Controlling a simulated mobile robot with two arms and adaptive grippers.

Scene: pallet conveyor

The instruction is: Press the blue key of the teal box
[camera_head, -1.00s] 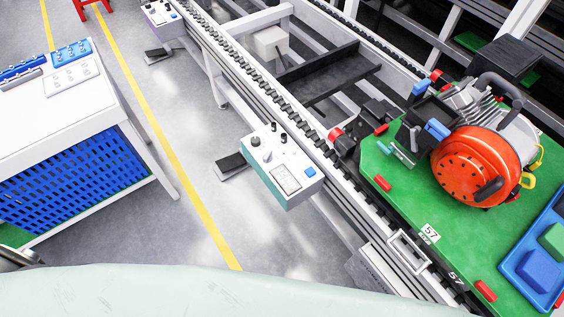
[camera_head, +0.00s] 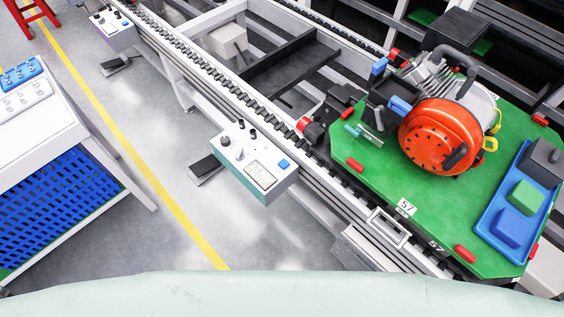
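The teal box (camera_head: 263,187) is fixed at the near side of the conveyor, in the middle of the view. It has a white top panel with black knobs, a small display and a blue key (camera_head: 284,164) at its right corner. The key is uncovered and nothing touches it. A second, similar control box (camera_head: 112,27) stands farther up the conveyor at the upper left; it also has a small blue key. Neither of my grippers shows in the view.
The conveyor rail (camera_head: 205,82) runs diagonally behind the box. A green pallet (camera_head: 376,181) carries an orange engine (camera_head: 438,137) and a blue tray (camera_head: 488,222) at right. A white table (camera_head: 40,135) stands at left. Grey floor with a yellow line (camera_head: 165,195) lies open between.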

